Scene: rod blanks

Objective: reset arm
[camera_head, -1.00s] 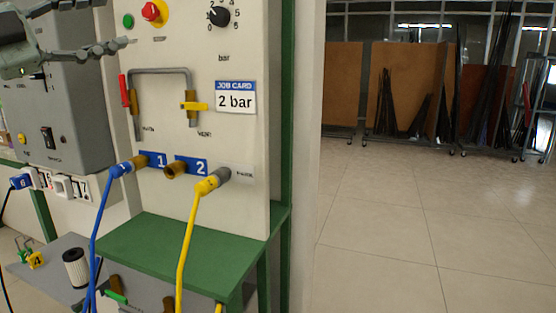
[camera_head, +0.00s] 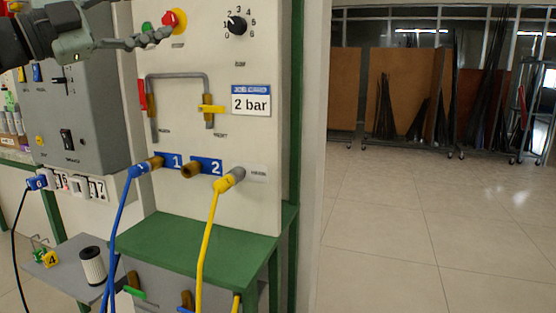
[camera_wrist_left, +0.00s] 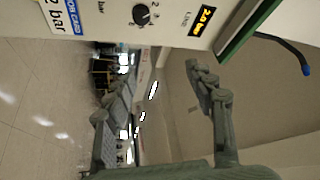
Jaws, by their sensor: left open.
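My left gripper (camera_head: 130,18) is at the top left of the head view, in front of the panel's upper left corner. Its lower finger crosses close to the red button (camera_head: 174,20) and green button (camera_head: 147,27) in the picture; contact cannot be told. In the left wrist view the gripper (camera_wrist_left: 160,75) has its fingers spread, with nothing between them. The panel (camera_head: 260,140) carries a black bar knob (camera_head: 237,25), a yellow-handled valve (camera_head: 212,109) and a "2 bar" job card (camera_head: 251,101). My right gripper is not in view.
A blue hose (camera_head: 120,215) joins port 1; a yellow hose (camera_head: 208,240) joins the grey fitting. Port 2 (camera_head: 191,170) is bare. A green shelf (camera_head: 190,237) juts out below. A grey box (camera_head: 80,120) stands left. The floor (camera_head: 430,220) at right is clear.

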